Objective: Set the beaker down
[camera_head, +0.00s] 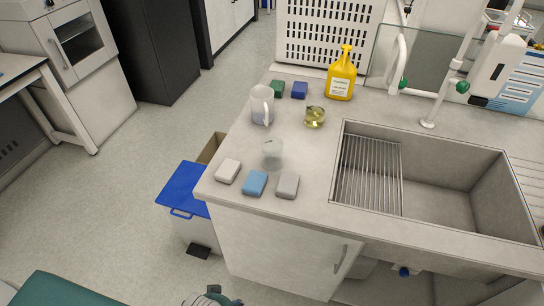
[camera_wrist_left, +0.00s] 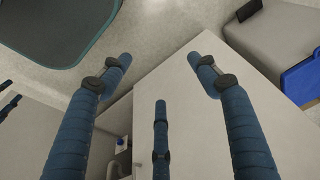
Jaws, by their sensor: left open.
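A clear glass beaker (camera_head: 272,154) stands upright on the grey counter (camera_head: 240,150), behind a row of small blocks. A second, low glass vessel (camera_head: 315,117) with yellowish contents stands farther back, near the sink. A translucent jug (camera_head: 262,106) with a handle stands to its left. My left gripper (camera_wrist_left: 160,78) is open in the left wrist view, its fingers spread with nothing between them. In the head view only a small part of it (camera_head: 212,298) shows at the bottom edge, low in front of the counter and apart from the beaker. My right gripper is not in view.
White (camera_head: 228,171), blue (camera_head: 255,183) and grey (camera_head: 288,185) blocks lie along the counter's front edge. A sink (camera_head: 435,205) with a rack lies to the right. A yellow bottle (camera_head: 341,78) stands behind. A blue-lidded bin (camera_head: 184,188) stands left of the counter.

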